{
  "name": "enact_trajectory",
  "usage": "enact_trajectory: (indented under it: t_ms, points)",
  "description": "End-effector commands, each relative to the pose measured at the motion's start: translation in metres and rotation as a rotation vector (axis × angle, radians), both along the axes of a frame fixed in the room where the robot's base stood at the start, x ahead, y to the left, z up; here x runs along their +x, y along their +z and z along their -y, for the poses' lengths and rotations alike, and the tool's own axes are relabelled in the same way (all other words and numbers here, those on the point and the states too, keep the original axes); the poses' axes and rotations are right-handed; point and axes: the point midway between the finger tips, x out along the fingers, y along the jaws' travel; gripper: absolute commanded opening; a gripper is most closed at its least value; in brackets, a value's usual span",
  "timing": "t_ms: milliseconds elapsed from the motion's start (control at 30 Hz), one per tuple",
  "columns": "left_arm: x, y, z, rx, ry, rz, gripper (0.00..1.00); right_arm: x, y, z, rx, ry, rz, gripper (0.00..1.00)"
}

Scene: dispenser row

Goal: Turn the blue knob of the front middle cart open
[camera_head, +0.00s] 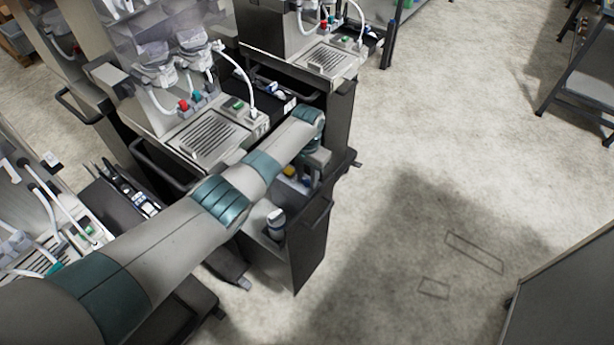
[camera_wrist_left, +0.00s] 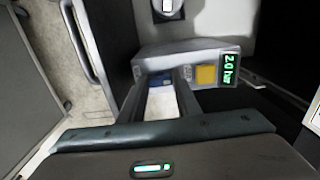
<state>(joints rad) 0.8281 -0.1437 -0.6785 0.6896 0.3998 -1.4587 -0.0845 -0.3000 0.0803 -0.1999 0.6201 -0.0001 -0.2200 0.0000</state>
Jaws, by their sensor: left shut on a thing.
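The front middle cart (camera_head: 312,245) stands in the centre of the head view, with my left arm reaching across it. My left gripper (camera_head: 314,163) points down into the cart's open lower bay. In the left wrist view its two dark fingers (camera_wrist_left: 161,82) are shut on the blue knob (camera_wrist_left: 160,79), which shows between them. The knob is on a grey unit (camera_wrist_left: 205,48) with a yellow square and a green display reading 2.0 bar. In the head view the fingertips and most of the knob are hard to make out. My right gripper is not in view.
A white-and-dark round fitting (camera_head: 275,222) stands in the same bay. A dark handle (camera_head: 318,212) sticks out from the cart. Other carts stand at the left and behind. The floor (camera_head: 430,190) to the right is clear; a metal rack (camera_head: 585,85) stands at the far right.

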Motion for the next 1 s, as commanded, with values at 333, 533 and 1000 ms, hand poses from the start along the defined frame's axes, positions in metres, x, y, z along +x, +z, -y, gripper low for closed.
enact_trajectory:
  t_ms: [333,533,1000]
  points:
    - [0.0015,0.0021,0.0013,-0.003,0.006,0.004,0.07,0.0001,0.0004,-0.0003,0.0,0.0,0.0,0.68]
    - [0.001,0.0015,0.001,-0.002,0.006,0.003,0.48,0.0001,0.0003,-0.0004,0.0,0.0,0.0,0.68]
    - [0.0009,0.0089,0.0008,-0.003,0.004,0.002,0.48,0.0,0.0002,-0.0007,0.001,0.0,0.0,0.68]
